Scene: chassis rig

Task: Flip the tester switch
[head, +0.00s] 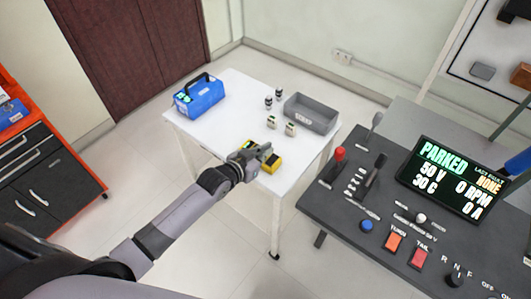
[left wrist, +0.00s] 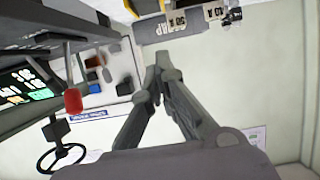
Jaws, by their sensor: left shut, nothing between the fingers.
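A small yellow and dark device (head: 272,164), which may be the tester, sits near the front edge of the white table (head: 222,128). Its switch cannot be made out. My left gripper (head: 254,152) is over the table beside the device, partly covering it. Whether they touch cannot be told. In the left wrist view the fingers (left wrist: 160,70) meet at the tips, shut and empty. A yellow edge (left wrist: 147,8) shows at the top of that view. A blue box (head: 203,98) with a black handle and a lit green display stands at the table's back left. My right gripper is not in view.
A grey bin (head: 312,113) stands at the table's right, with small cells (head: 290,129) and dark cylinders (head: 268,102) near it. A dark control console (head: 350,205) with levers, buttons and a "PARKED" screen (head: 453,178) stands to the right. The table's middle is clear.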

